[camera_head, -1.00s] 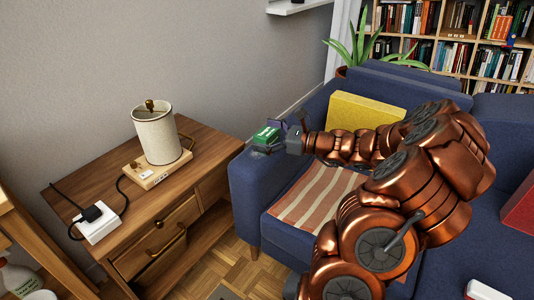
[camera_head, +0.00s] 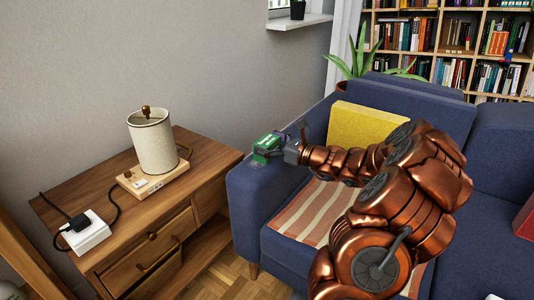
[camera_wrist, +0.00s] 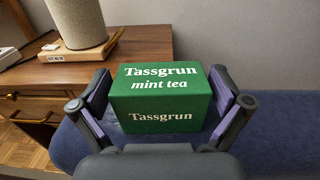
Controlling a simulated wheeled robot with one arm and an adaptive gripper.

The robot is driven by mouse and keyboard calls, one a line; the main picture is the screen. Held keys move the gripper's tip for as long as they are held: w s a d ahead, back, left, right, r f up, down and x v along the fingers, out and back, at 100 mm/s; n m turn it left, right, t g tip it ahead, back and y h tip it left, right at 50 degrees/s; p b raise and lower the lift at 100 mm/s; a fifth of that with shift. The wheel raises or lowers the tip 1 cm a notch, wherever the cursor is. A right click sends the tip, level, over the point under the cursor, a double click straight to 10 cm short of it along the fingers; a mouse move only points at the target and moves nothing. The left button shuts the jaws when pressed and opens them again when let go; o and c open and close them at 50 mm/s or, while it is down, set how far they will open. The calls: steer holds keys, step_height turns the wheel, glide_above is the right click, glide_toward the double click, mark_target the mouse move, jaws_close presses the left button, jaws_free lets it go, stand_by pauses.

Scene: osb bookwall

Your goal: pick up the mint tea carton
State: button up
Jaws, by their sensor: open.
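The mint tea carton (camera_wrist: 160,95) is a green box with white lettering, "Tassgrun mint tea". In the wrist view it sits between the two fingers of my gripper (camera_wrist: 165,108), which is open around it. Gaps show between the carton's sides and the purple finger pads. In the head view the green carton (camera_head: 266,146) is at the blue sofa's left armrest (camera_head: 250,178), with my gripper (camera_head: 274,147) reaching it from the right. The carton's underside is hidden, so I cannot tell from these views exactly how it rests.
A wooden side table (camera_head: 205,160) stands left of the armrest, holding a lamp (camera_head: 153,140) and a white socket block (camera_head: 86,232). A yellow cushion (camera_head: 362,125) and striped cloth (camera_head: 312,208) are on the sofa. A plant (camera_head: 365,55) stands behind.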

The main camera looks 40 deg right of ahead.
steer(key=shift+w+a, duration=0.2)
steer(key=shift+w, duration=0.35)
steer(key=shift+r, duration=0.1)
steer(key=shift+c, duration=0.4)
steer(key=c, duration=0.5)
